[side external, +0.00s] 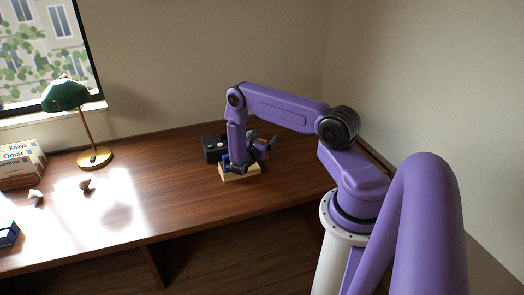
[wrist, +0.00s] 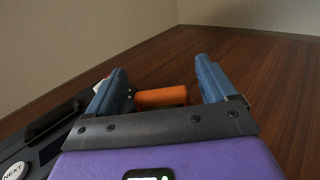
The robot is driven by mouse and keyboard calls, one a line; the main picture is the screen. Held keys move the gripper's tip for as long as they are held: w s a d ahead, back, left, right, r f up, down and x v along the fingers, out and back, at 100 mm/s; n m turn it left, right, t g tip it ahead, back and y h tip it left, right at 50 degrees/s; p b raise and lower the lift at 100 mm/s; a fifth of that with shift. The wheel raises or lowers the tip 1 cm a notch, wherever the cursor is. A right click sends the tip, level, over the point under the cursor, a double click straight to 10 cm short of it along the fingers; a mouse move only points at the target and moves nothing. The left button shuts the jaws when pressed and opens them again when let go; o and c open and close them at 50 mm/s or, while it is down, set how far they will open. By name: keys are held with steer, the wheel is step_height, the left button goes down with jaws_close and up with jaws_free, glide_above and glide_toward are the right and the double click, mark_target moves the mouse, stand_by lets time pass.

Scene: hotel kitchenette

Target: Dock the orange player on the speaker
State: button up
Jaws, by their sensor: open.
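The orange player (wrist: 162,96) shows in the wrist view between and beyond the two blue fingers of my gripper (wrist: 160,70). The fingers stand apart on either side of it; I cannot tell whether they touch it. In the side view my gripper (side external: 241,164) is low over the desk, and the player is mostly hidden by it. A black device (side external: 213,148), apparently the speaker, stands just left of and behind the gripper. At the left of the wrist view, a black device (wrist: 62,122) has a white oval button marked NEXT.
A pale wooden block or base (side external: 237,177) lies beneath the gripper on the brown desk (side external: 175,195). A green lamp (side external: 66,96), books (side external: 22,168), small pale and brown items and a blue box (side external: 8,234) are at the left. The middle desk is clear.

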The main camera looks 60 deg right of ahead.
steer(key=c, duration=1.2)
steer(key=shift+r, duration=0.15)
